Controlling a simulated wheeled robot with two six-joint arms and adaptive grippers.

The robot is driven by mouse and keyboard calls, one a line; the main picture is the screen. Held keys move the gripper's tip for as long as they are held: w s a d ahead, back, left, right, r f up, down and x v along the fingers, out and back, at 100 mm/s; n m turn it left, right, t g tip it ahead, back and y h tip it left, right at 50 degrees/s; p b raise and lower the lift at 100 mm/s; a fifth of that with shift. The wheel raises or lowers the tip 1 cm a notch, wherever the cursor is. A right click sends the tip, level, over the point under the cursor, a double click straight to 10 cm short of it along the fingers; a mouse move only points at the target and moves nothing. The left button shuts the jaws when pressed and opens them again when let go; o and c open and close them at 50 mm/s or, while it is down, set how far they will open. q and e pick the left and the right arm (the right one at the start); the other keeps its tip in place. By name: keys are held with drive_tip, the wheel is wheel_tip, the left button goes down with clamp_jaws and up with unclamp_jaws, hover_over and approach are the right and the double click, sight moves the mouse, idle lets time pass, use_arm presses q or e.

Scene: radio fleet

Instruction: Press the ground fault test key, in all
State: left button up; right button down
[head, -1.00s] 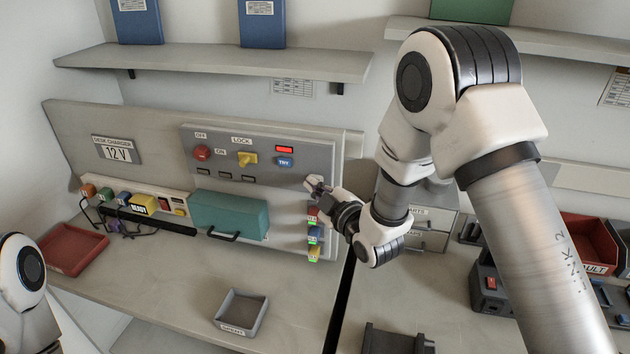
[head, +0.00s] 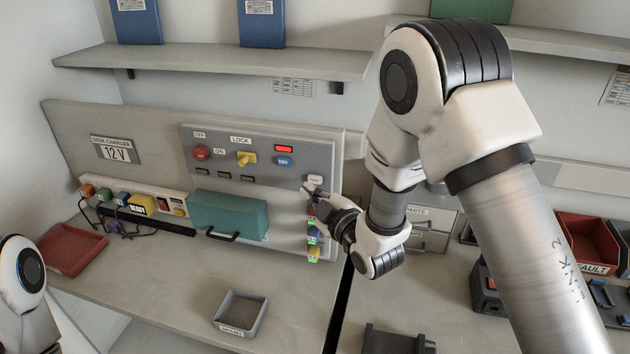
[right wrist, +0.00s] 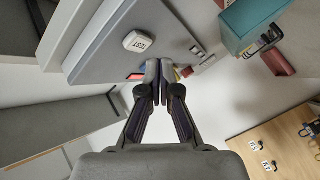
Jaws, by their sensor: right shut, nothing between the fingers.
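The panel (head: 262,140) stands upright on the bench's back wall. A white key labelled TEST (head: 315,180) sits near its lower right corner and also shows in the right wrist view (right wrist: 139,42). My right gripper (head: 309,190) is shut and empty, its fingertips just below the TEST key in the head view. In the right wrist view its fingertips (right wrist: 167,68) are beside the key, apart from it in the picture. Whether they touch the panel cannot be told. My left gripper is out of view.
The panel also carries a red knob (head: 202,153), a yellow LOCK handle (head: 246,158), a blue TRY button (head: 284,161) and a red lamp (head: 284,149). Coloured blocks (head: 314,255) run below the gripper. A teal box (head: 228,212) is to the left; a grey tray (head: 241,312) lies in front.

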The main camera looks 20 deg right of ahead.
drive_tip(key=s+a, duration=0.2)
drive_tip(key=s, duration=0.1)
drive_tip(key=shift+s+a+b, duration=0.2)
drive_tip(key=shift+s+b, duration=0.1)
idle(0.7)
